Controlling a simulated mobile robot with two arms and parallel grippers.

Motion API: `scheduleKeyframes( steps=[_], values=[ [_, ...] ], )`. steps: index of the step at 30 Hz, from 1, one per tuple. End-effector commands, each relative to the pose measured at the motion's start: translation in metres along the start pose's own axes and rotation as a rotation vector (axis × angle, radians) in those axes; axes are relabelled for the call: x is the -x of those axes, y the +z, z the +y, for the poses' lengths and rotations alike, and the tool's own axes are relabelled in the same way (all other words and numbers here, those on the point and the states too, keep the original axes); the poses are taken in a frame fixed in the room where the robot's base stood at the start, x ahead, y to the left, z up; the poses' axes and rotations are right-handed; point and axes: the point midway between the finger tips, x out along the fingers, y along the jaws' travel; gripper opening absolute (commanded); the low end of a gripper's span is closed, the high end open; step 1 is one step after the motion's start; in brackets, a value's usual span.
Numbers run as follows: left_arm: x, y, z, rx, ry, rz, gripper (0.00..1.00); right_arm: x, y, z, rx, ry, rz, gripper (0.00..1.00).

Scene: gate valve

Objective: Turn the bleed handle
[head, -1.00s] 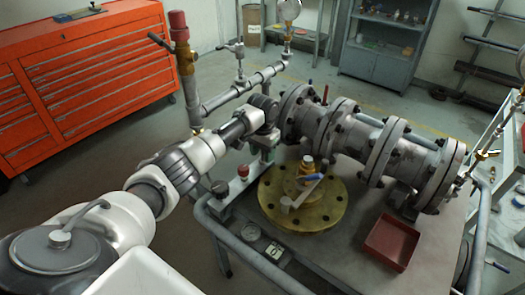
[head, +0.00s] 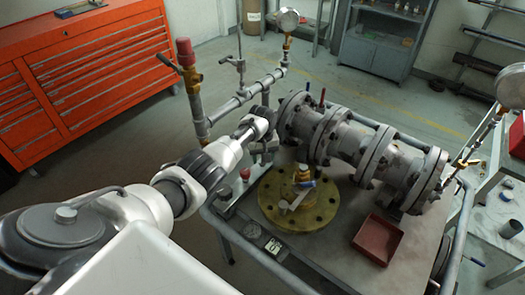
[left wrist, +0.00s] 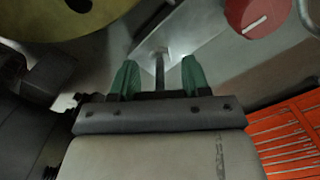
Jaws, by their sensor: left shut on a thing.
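In the head view my left gripper (head: 264,152) is low beside the near left end of the grey flanged valve body (head: 325,133), behind the brass flange (head: 272,205). In the left wrist view its green fingertips (left wrist: 160,82) stand either side of a thin grey metal bar (left wrist: 160,68), which looks like the bleed handle. The gripper is shut on it. In the head view the arm and gripper hide this handle. My right gripper is not in view.
A red knob (left wrist: 257,14) is close to the gripper, and also shows in the head view (head: 245,173). A blue-tipped lever (head: 304,184) sits on the brass flange. A red tray (head: 378,240) is on the table. An upright pipe with a red cap (head: 184,50) stands left.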

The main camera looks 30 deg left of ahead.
Motion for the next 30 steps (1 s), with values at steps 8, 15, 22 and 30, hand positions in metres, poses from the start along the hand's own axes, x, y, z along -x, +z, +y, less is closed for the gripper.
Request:
scheduleKeyframes(
  steps=[8, 15, 22, 30],
  values=[
    [0.004, -0.001, 0.001, 0.256, 0.003, 0.003, 0.23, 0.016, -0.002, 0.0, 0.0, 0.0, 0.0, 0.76],
    [0.003, -0.002, 0.001, 0.433, 0.004, 0.005, 0.23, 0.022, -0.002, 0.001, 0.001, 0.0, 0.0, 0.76],
    [0.003, -0.002, 0.001, 0.539, 0.003, 0.005, 0.23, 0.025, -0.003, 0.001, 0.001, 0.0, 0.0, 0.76],
    [0.003, -0.003, 0.001, 0.59, 0.005, 0.007, 0.23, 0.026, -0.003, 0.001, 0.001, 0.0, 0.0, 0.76]
  ],
)
